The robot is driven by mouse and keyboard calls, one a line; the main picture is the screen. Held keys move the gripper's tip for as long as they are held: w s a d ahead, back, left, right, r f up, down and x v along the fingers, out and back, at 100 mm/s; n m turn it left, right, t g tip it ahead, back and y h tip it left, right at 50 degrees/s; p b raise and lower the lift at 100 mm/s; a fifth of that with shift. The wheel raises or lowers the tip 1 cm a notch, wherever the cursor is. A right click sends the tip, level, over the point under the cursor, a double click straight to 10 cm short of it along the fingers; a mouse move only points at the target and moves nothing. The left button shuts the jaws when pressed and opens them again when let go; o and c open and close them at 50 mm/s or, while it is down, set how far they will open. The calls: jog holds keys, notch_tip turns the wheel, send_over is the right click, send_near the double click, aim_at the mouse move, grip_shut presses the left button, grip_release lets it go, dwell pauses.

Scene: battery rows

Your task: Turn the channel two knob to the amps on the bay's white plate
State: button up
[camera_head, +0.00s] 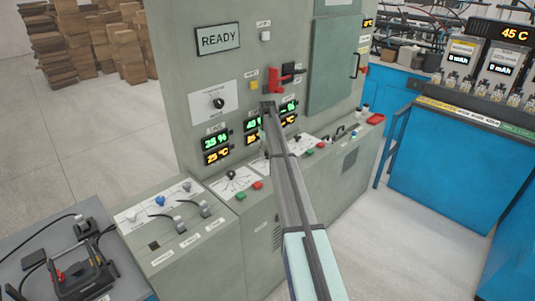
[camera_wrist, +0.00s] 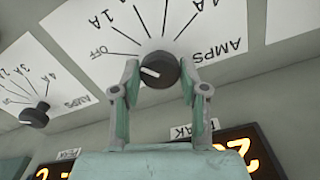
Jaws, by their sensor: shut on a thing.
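My gripper (camera_wrist: 160,67) is shut on the knob, one finger on each side. A short white mark on the knob points left, toward the OFF side. In the head view my arm covers the middle console panel, so the held knob and fingertips are hidden there.
A second knob (camera_wrist: 35,117) with its own AMPS plate is left in the wrist view. Orange displays (camera_wrist: 235,155) lie below. In the head view a red handle (camera_head: 276,82) and the READY screen (camera_head: 218,40) are above; a left dial plate (camera_head: 228,183) sits beside my arm.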

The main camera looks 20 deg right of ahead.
jog(key=m+b, duration=0.1)
jog(key=m, duration=0.2)
jog(key=shift+f+m, duration=0.1)
jog(key=shift+m, duration=0.3)
jog(key=shift+m+b, duration=0.6)
jog(key=shift+m, duration=1.2)
jog(key=o, duration=1.1)
jog(key=shift+o, duration=0.2)
jog(key=shift+r, duration=0.2)
notch_tip(320, 180, up, 12)
jog(key=shift+s+f, duration=0.1)
jog(key=shift+f, duration=0.1)
